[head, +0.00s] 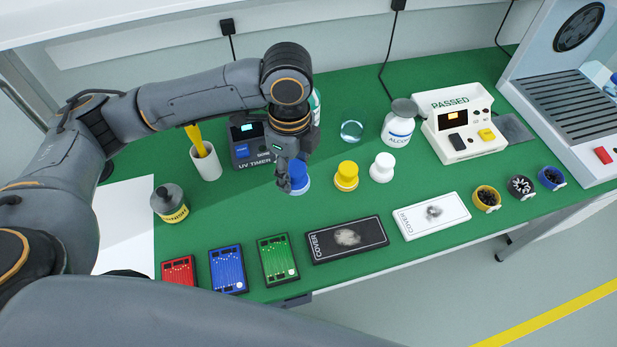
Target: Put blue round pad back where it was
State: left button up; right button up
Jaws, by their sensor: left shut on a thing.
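My left gripper (290,180) points down over the green table, to the left of the yellow round pad. It is shut on the blue round pad (299,174), whose left side is partly hidden by the fingers. I cannot tell whether the blue pad touches the table. The yellow round pad (346,177) and the white round pad (382,168) stand to its right in a loose row. My right gripper is not in view.
A UV timer (241,154) and a cup (207,163) stand behind left. An alcohol bottle (398,128) and a PASSED box (462,137) stand behind right. In front lie red, blue and green boards (279,260), a black cover (346,240) and a white cover (432,215).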

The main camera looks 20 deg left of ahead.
pick_arm(q)
jog(key=w+f, duration=0.1)
jog(key=w+d+f, duration=0.1)
jog(key=f, duration=0.1)
jog(key=w+f, duration=0.2)
jog(key=shift+d+f, duration=0.2)
jog(key=shift+d, duration=0.05)
notch_tip(320, 180, down, 3)
jog(key=shift+w+f+p, duration=0.1)
jog(key=shift+f+p, duration=0.1)
jog(key=shift+p, duration=0.4)
jog(key=o, duration=1.1)
jog(key=shift+o, duration=0.2)
notch_tip(320, 180, up, 12)
jog(key=b, duration=0.1)
jog(key=shift+w, duration=0.1)
